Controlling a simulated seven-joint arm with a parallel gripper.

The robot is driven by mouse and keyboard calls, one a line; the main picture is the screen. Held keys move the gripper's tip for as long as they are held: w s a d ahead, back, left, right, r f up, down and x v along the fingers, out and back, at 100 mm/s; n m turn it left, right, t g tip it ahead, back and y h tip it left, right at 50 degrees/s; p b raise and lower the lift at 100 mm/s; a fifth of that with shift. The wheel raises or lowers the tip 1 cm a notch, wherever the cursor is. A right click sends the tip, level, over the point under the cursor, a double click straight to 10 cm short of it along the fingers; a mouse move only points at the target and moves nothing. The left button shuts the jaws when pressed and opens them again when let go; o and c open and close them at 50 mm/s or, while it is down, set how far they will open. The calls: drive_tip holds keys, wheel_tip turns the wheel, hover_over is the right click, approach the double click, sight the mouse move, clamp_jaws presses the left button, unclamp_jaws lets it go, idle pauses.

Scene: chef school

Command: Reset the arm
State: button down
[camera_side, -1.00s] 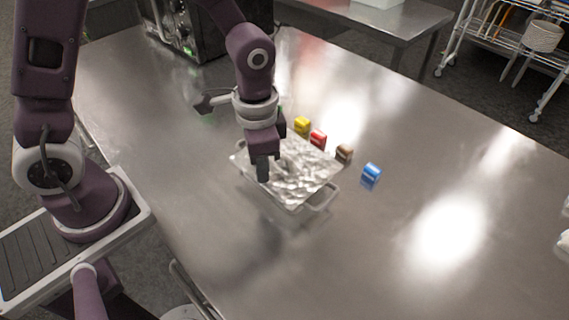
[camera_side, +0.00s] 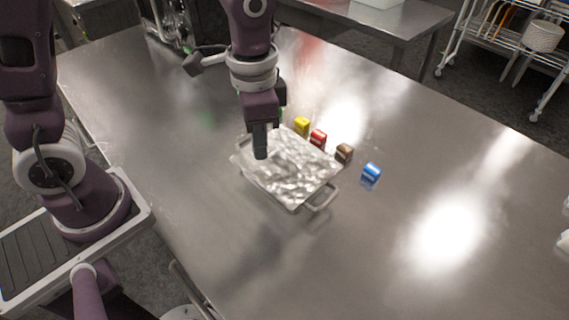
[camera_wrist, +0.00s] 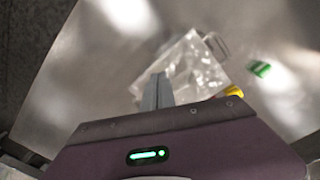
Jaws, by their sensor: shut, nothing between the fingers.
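My gripper (camera_side: 261,155) is shut and empty. In the side view its fingertips point down above the left part of a foil-covered tray (camera_side: 298,178), and look apart from it. In the wrist view my gripper's fingers (camera_wrist: 157,90) show side by side, with the foil tray (camera_wrist: 196,68) just beyond them. The tray rests on the steel table and has a metal handle (camera_side: 322,198) at its near right end.
In the wrist view a green item (camera_wrist: 259,69) lies right of the tray. The steel table (camera_side: 400,265) is clear at the front and right.

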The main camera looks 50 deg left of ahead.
drive_tip(key=shift+r, duration=0.2)
drive_tip(key=s+a+r+n+t, duration=0.5)
drive_tip(key=s+a+r+n, duration=0.1)
drive_tip(key=s+r, duration=0.6)
drive_tip(key=shift+s+a+t, duration=0.3)
drive_tip(key=shift+a, duration=0.4)
